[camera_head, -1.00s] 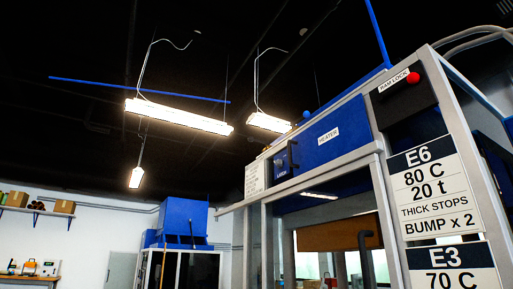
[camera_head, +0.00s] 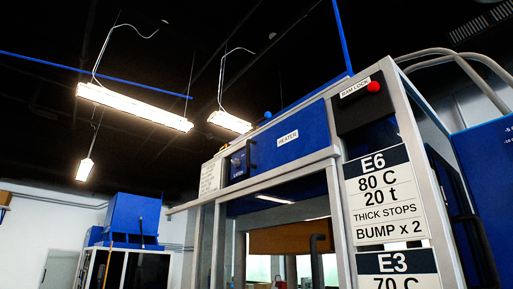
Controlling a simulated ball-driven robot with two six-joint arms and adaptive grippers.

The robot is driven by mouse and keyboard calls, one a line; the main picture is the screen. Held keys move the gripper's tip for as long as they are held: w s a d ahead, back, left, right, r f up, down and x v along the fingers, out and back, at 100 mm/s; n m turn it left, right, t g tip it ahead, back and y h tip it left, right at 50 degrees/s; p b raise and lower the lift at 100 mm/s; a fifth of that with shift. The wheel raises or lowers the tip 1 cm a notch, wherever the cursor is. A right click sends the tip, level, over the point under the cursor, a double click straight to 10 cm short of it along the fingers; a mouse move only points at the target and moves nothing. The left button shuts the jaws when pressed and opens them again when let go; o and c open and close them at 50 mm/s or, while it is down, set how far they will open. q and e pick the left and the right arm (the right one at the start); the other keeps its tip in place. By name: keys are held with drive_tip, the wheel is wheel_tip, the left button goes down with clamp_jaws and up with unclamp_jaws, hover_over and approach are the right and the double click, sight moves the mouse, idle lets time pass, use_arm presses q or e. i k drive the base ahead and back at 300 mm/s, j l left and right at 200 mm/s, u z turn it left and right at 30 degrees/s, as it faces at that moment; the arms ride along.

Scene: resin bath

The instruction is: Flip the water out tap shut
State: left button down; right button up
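No tap labelled water out shows in the head view. A large framed machine (camera_head: 335,205) with blue panels fills the right half. Its upper front has a blue panel labelled HEATER (camera_head: 288,138) and a dark box labelled RAM LOCK (camera_head: 354,89) with a red knob (camera_head: 374,87). A small dark control (camera_head: 238,163) sits left of the heater label. Neither of my grippers is in view.
Signs marked E6 (camera_head: 385,195) and E3 (camera_head: 398,268) hang on the machine's front post. A second blue machine (camera_head: 130,215) stands at the back left. Lit lamps (camera_head: 134,107) hang from the dark ceiling. Curved pipes (camera_head: 455,58) run at the upper right.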

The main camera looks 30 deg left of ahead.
sight(209, 136)
drive_tip(key=j+z, duration=0.25)
drive_tip(key=j, duration=0.25)
drive_tip(key=j+z, duration=0.25)
drive_tip(key=j, duration=0.3)
drive_tip(key=j+z, duration=0.25)
drive_tip(key=j, duration=0.25)
drive_tip(key=k+j+z, duration=0.2)
drive_tip(key=j, duration=0.3)
drive_tip(key=k+j+z, duration=0.1)
drive_tip(key=j+z, duration=0.15)
drive_tip(key=j, duration=0.25)
drive_tip(key=k+j, duration=0.1)
drive_tip(key=j, duration=0.25)
drive_tip(key=k+j, duration=0.15)
drive_tip(key=j, duration=0.2)
drive_tip(key=k+j, duration=0.1)
drive_tip(key=j, duration=0.25)
drive_tip(key=k+j, duration=0.15)
drive_tip(key=j, duration=0.2)
drive_tip(key=k+j, duration=0.1)
drive_tip(key=j, duration=0.25)
drive_tip(key=k+j, duration=0.1)
drive_tip(key=j, duration=0.25)
drive_tip(key=z, duration=0.05)
